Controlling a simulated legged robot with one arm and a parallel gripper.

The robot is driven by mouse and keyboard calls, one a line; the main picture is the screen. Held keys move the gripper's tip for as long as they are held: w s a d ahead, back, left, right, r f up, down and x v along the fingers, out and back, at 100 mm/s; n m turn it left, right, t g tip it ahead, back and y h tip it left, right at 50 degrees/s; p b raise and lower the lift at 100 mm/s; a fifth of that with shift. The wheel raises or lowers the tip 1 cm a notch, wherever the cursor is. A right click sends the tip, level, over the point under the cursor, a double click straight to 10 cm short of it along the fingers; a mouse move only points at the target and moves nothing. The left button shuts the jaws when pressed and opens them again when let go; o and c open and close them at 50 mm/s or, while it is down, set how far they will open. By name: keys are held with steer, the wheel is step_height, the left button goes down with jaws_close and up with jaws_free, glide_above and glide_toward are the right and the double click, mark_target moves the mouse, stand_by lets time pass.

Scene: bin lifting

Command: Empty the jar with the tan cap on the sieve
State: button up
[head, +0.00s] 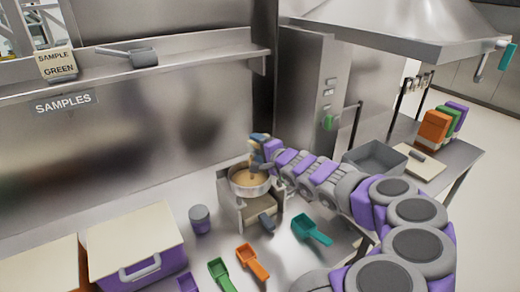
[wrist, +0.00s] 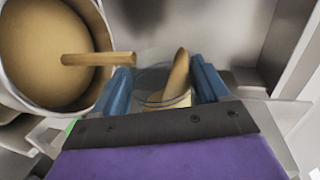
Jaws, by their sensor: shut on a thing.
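My gripper (head: 260,150) is above the sieve, its blue fingers shut on a clear jar, which shows between the fingertips (wrist: 160,82) in the wrist view. The jar (wrist: 153,80) looks tilted and holds some tan material. A tan cap cannot be made out. The round metal sieve (head: 235,187) stands on a grey stand and holds tan material; its rim also shows at the left of the wrist view (wrist: 97,22). A tan bar-like shape (wrist: 98,59) reaches from beside the jar over the sieve; I cannot tell if it is a falling stream.
A grey jar (head: 200,219) stands left of the stand (head: 262,208). Green (head: 222,274), orange (head: 252,262) and teal (head: 311,230) scoops lie on the counter. A purple bin (head: 135,255) is at the left front. A grey tray (head: 375,158) sits at the right.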

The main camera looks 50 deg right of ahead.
steer(key=shift+a+n, duration=0.15)
steer(key=shift+n, duration=0.25)
steer(key=shift+r+n+h, duration=0.1)
steer(key=shift+n+h, duration=0.2)
steer(key=shift+n, duration=0.2)
steer(key=shift+w+a, duration=0.1)
steer(key=shift+a, duration=0.1)
steer(key=shift+a+n+h, duration=0.1)
steer(key=shift+n+h, duration=0.2)
steer(key=shift+n, duration=0.2)
steer(key=shift+r, duration=0.1)
steer(key=r+m+p, duration=0.1)
steer(key=p, duration=0.2)
steer(key=shift+r, duration=0.2)
steer(key=shift+m+y+p, duration=0.4)
steer(key=shift+m, duration=0.1)
steer(key=shift+f, duration=0.15)
steer(key=shift+d+f+m+p, duration=0.3)
steer(key=shift+d+f+p, duration=0.15)
steer(key=shift+f, duration=0.2)
